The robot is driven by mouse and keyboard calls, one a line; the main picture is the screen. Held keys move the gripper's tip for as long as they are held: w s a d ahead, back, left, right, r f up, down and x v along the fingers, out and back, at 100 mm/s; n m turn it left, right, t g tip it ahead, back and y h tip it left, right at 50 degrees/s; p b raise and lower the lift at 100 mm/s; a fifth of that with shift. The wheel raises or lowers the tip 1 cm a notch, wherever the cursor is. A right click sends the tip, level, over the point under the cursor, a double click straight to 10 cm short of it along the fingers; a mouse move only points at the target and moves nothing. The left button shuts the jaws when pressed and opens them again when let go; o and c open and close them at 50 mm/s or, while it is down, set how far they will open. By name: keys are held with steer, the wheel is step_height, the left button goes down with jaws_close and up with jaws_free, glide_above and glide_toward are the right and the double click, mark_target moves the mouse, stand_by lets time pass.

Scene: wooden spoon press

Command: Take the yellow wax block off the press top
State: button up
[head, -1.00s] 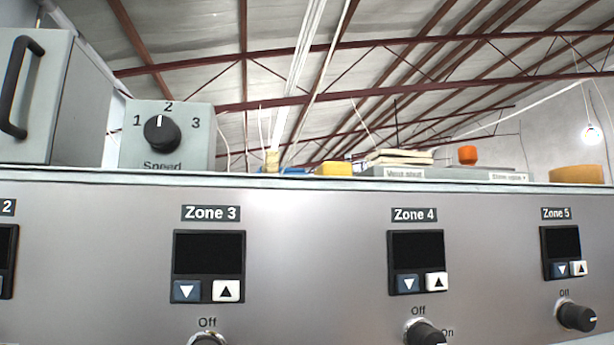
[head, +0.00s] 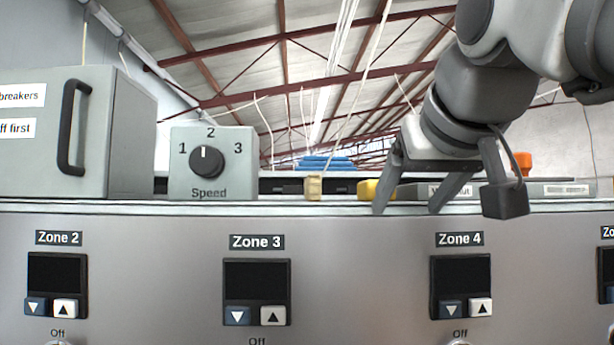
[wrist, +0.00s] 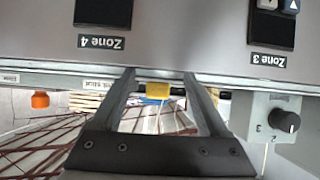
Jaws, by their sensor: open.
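The yellow wax block (head: 366,190) sits on the press top (head: 280,205) near its front edge, above the gap between Zone 3 and Zone 4. My gripper (head: 411,207) comes down from the upper right in the head view, open and empty. Its left finger stands just right of the block there and hides part of it. In the wrist view, which is upside down, the yellow block (wrist: 158,91) appears between the two spread fingers (wrist: 160,76). I cannot tell whether either finger touches it.
A small tan block (head: 314,187) stands left of the yellow one. Further left are the Speed dial box (head: 212,163) and a grey cabinet with a handle (head: 110,130). An orange piece (head: 522,161) and labelled grey trays (head: 556,190) lie to the right.

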steer(key=t+p, duration=0.1)
glide_toward(366, 191)
steer(key=s+d+r, duration=0.3)
steer(key=x, duration=0.3)
steer(key=p+x, duration=0.1)
steer(key=x, duration=0.3)
steer(key=r+x, duration=0.1)
steer(key=x, duration=0.3)
steer(key=shift+w+a+f, duration=0.1)
steer(key=shift+w+f, duration=0.1)
steer(key=shift+w, duration=0.25)
steer(key=shift+t, duration=0.3)
steer(key=shift+p+x, duration=0.85)
steer(key=shift+x, duration=1.85)
steer(key=shift+a+f, duration=0.1)
steer(key=shift+a, duration=0.05)
jaws_close()
